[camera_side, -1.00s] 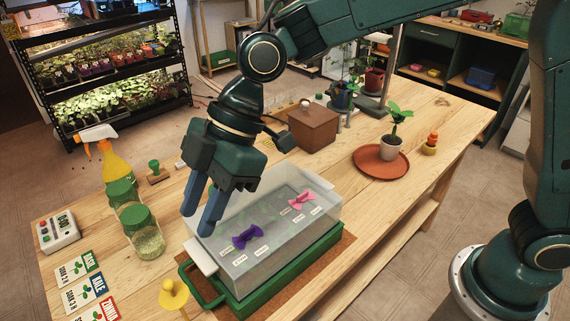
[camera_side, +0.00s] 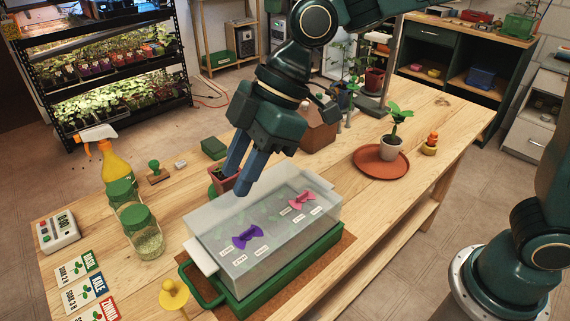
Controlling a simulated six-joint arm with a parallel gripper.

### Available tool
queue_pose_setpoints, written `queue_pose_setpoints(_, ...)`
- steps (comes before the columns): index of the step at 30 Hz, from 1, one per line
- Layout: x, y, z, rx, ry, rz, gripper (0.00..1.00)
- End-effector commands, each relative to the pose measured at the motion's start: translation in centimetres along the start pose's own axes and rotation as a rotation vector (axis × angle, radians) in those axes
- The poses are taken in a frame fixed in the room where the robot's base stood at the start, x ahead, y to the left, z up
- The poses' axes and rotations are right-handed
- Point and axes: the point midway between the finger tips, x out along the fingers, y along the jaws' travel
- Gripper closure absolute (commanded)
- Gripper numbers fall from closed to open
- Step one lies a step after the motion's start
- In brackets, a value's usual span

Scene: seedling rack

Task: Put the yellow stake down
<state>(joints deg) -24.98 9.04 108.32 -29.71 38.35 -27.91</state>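No yellow stake shows clearly. A yellow piece with a round knob over a flat disc (camera_side: 173,295) stands at the table's front left edge; I cannot tell whether it is the stake. My gripper (camera_side: 236,183) points down above the back left part of the clear-lidded green tray (camera_side: 210,292). Its two blue fingers look apart, with nothing visible between them. A small reddish pot (camera_side: 217,187) stands behind the fingers, which partly hide it.
Jars (camera_side: 145,240), a yellow spray bottle (camera_side: 116,167) and a timer (camera_side: 58,232) stand left. A potted seedling (camera_side: 393,147) sits on a terracotta saucer (camera_side: 372,165) at right. The right front of the table is clear.

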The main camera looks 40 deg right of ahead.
Motion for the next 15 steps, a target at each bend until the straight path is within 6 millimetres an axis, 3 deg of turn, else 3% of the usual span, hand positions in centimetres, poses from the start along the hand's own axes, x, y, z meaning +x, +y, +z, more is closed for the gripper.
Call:
queue_pose_setpoints(6,-5.8,0.2,5.1,0.222,-0.033,0.140,0.68)
queue_pose_setpoints(15,-11.9,-1.7,12.6,0.542,-0.059,0.323,0.68)
